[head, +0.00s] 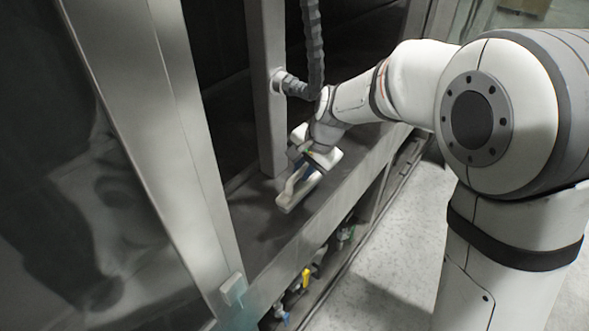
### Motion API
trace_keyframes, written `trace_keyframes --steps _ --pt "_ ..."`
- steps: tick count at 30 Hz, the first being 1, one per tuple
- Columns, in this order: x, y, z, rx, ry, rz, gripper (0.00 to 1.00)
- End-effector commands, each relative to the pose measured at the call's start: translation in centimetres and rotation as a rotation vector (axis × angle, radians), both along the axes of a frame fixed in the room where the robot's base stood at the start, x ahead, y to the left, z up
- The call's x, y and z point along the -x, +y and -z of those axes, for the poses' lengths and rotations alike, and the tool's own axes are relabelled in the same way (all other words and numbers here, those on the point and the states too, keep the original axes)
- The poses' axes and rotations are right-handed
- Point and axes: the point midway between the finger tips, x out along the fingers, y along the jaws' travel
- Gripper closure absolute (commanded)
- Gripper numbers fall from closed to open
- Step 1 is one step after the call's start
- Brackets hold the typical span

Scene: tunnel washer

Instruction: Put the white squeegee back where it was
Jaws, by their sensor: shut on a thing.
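The white squeegee (291,192) shows near the middle of the head view, over the grey metal ledge of the washer. My gripper (306,166) reaches in from the right and is shut on it. The squeegee's pale lower end points down and to the left, close to the ledge. I cannot tell whether it touches the surface. A small blue part shows between the jaws and the squeegee. The gripper and wrist hide part of the squeegee.
A metal post (266,90) stands just behind the gripper, with a dark ribbed hose (313,45) beside it. A wide frame upright and a glass panel (80,190) are at the left. Valves with yellow and blue handles (305,278) sit below the ledge (262,222). Pale floor (385,270) is clear.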

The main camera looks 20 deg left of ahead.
Motion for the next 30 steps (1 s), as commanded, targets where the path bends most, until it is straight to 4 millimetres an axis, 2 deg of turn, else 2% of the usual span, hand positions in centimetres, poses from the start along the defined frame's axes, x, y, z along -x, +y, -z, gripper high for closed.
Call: trace_keyframes --steps 3,10,16,23,24,30 --pt "-0.6 1.7 -0.2 0.001 -0.002 -0.002 1.00" --pt "-1.2 3.2 -0.1 0.000 -0.001 -0.002 1.00" --pt "-1.1 3.1 3.0 0.002 0.003 0.000 1.00" --pt "-1.1 3.1 3.6 0.001 0.000 -0.001 1.00" --pt "-1.1 3.1 3.7 0.002 0.001 -0.001 0.82" --pt "-1.1 3.1 3.6 0.002 0.000 -0.001 0.66"
